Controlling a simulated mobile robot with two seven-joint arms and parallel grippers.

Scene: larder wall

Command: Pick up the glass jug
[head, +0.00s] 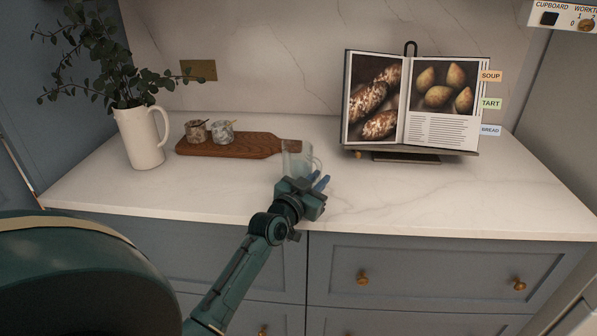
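The clear glass jug (294,151) stands on the white worktop, by the right end of the wooden board. Its handle (318,163) is on the right side. My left gripper (319,180) is just in front of the jug, low and to the right, below the handle. The gripper hides the lower part of the jug. I cannot tell whether they touch. My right gripper is not in view.
A wooden board (250,146) carries two small pots (196,131) (222,132). A white pitcher (140,138) with leafy stems stands at left. An open cookbook (405,100) on a stand (405,160) is at right. The front right worktop (450,200) is clear.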

